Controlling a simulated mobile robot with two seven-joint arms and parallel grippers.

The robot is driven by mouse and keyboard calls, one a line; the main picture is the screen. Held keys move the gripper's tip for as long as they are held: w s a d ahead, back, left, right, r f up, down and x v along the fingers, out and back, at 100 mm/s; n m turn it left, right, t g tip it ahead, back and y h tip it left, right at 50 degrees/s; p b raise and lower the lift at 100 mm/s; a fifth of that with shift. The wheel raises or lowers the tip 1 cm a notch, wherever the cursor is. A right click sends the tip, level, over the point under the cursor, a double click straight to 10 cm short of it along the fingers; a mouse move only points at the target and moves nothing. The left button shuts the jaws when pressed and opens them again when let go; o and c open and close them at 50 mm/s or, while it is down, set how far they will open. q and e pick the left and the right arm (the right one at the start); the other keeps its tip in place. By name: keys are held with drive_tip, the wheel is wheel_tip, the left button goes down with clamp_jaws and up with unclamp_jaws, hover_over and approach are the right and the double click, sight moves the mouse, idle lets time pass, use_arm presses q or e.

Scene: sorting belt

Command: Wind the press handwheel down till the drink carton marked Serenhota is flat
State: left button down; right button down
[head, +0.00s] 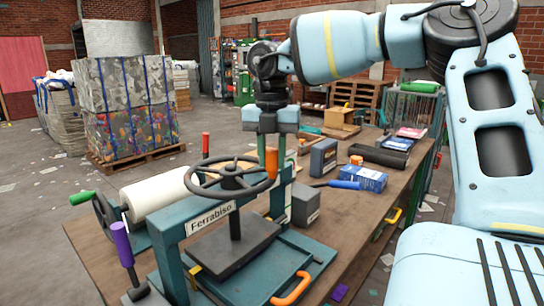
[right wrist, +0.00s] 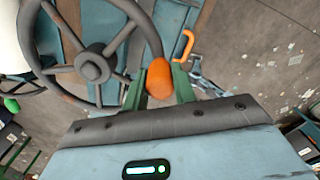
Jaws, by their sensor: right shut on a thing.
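The press (head: 210,218), a teal frame labelled Ferrabiso, stands at the front of the bench. Its dark handwheel (head: 228,170) is on top, with an upright orange knob (head: 271,165) on the rim at the right. My right gripper (head: 271,148) comes down from above and is shut on this knob. In the right wrist view the orange knob (right wrist: 159,78) sits between the green fingers, and the handwheel (right wrist: 92,66) lies to the left. The dark press plate (head: 233,246) hangs below the wheel. I cannot see a carton marked Serenhota; the space under the plate is hidden. My left gripper is out of view.
A teal tray with an orange handle (head: 291,289) is at the press's front. A purple-handled lever (head: 122,243) and a white roller (head: 158,193) stand left. A blue-and-white carton (head: 362,178), a blue-handled tool (head: 338,184) and grey boxes (head: 323,157) are on the bench at right.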

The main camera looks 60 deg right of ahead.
drive_tip(key=shift+a, duration=0.1)
idle(0.3)
drive_tip(key=c, duration=1.1)
unclamp_jaws()
drive_tip(key=shift+r, duration=3.95)
